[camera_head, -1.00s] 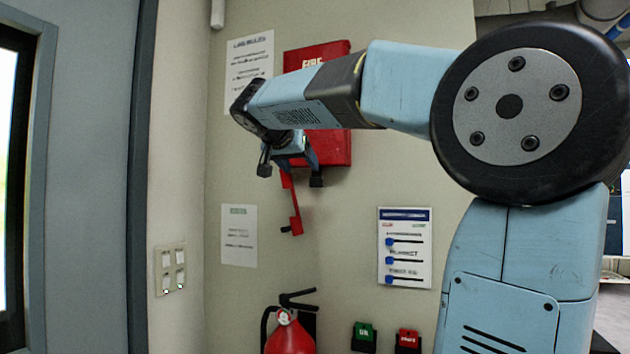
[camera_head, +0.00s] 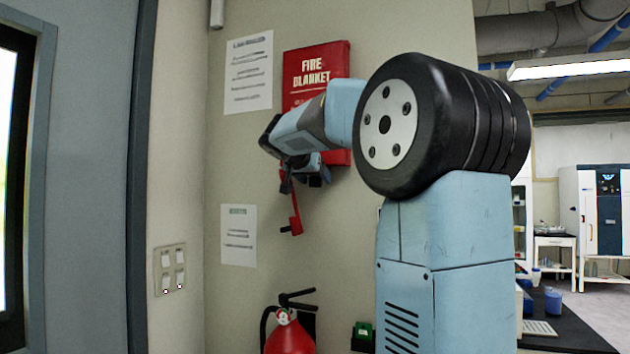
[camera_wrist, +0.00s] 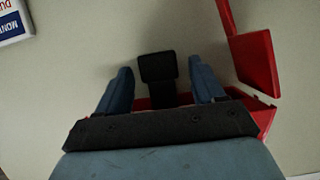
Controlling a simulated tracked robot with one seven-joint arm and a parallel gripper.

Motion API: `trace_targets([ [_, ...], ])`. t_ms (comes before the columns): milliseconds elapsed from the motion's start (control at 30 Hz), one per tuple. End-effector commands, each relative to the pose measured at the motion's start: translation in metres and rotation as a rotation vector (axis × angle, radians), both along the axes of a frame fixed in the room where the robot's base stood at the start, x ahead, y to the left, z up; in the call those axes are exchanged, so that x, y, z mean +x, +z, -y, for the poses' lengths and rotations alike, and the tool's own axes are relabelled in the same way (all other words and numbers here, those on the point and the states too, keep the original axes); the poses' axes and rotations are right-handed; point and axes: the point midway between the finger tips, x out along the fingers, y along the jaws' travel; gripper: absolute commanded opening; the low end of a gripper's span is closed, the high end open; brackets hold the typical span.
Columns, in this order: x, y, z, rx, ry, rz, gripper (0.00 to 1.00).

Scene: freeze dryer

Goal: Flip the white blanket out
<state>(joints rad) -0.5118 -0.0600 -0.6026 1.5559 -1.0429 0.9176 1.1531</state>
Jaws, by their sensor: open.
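The red case marked "FIRE BLANKET" (camera_head: 316,68) hangs on the wall, partly covered by my arm. A red strap with a wider end (camera_head: 295,222) hangs below it. In the wrist view, a red strap end (camera_wrist: 258,62) shows at the upper right, and more red (camera_wrist: 265,112) shows behind my gripper. No white blanket is visible. My gripper (camera_head: 301,183) is just below the case's lower edge, near the strap's upper part. It is open, and its blue fingers also show in the wrist view (camera_wrist: 160,88). I cannot tell whether it touches the strap.
A red fire extinguisher (camera_head: 290,335) stands low on the wall below. Notices (camera_head: 249,72) and a switch panel (camera_head: 170,270) are on the wall at left. A door (camera_head: 85,180) is at far left. A dark bench (camera_head: 565,330) stands at right.

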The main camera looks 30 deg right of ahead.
Motion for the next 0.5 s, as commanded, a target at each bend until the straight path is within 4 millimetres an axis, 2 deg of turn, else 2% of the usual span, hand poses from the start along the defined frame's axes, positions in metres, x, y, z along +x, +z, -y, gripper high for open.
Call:
trace_targets([
  [200,0.0077,-0.0049,0.0101,0.000,0.000,0.001,0.68],
  [500,0.0082,-0.0054,0.0113,0.000,0.000,0.001,0.67],
])
